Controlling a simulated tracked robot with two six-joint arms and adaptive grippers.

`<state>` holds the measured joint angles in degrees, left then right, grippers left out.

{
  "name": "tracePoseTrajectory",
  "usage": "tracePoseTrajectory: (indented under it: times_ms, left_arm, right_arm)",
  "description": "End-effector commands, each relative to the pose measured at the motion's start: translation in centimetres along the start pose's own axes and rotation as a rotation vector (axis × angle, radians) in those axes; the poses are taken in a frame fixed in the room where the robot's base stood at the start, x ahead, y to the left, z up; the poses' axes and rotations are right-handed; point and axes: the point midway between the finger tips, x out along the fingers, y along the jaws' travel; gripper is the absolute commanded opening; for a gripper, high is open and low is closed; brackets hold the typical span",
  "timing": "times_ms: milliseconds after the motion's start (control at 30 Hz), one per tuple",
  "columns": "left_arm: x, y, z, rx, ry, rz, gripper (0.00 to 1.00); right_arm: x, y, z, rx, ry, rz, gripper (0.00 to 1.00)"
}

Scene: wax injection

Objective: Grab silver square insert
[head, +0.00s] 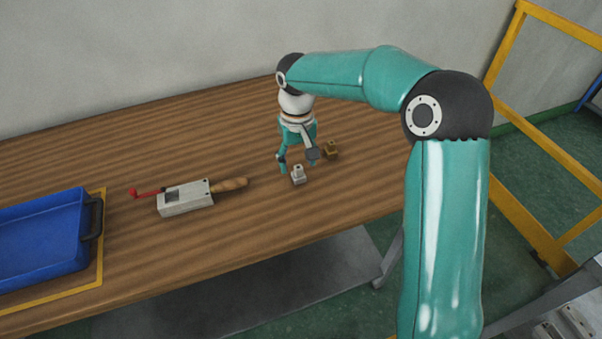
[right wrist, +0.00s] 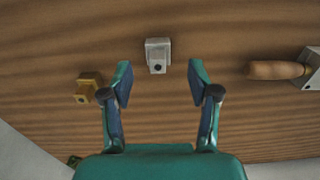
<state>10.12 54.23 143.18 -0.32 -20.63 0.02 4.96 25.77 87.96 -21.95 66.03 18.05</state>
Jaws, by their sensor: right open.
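The silver square insert (head: 298,175) is a small pale metal block with a narrower top, standing on the wooden table. In the right wrist view the silver insert (right wrist: 158,56) lies beyond the fingertips, roughly centred in the gap between them. My right gripper (head: 298,164) is open and points down just above and beside the insert. Its two spread fingers show in the right wrist view (right wrist: 158,78) with nothing between them. A brass-coloured insert (head: 331,150) stands behind and to the right; it also shows in the right wrist view (right wrist: 88,86). My left gripper is out of view.
A metal mould (head: 186,198) with a wooden handle (head: 229,185) and a red lever (head: 146,192) lies left of the insert. A blue tray (head: 42,240) sits at the table's left. A yellow railing (head: 505,50) stands to the right.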

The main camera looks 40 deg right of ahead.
Motion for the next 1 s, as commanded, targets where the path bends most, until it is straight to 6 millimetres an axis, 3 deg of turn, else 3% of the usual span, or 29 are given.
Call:
tracePoseTrajectory:
  times_ms: [300, 567, 900, 1000]
  left_arm:
    - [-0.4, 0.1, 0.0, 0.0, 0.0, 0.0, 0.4]
    - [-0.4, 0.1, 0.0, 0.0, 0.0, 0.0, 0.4]
    - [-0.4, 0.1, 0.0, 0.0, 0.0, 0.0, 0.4]
    - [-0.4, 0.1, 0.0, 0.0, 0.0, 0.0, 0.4]
  right_arm:
    - [4.0, 0.2, 0.0, -0.001, -0.003, 0.001, 0.6]
    - [4.2, 0.2, -0.1, -0.001, -0.001, 0.0, 0.6]
    - [4.2, 0.2, -0.1, -0.001, -0.001, 0.0, 0.04]
    - [4.2, 0.2, -0.1, -0.001, 0.0, 0.0, 0.0]
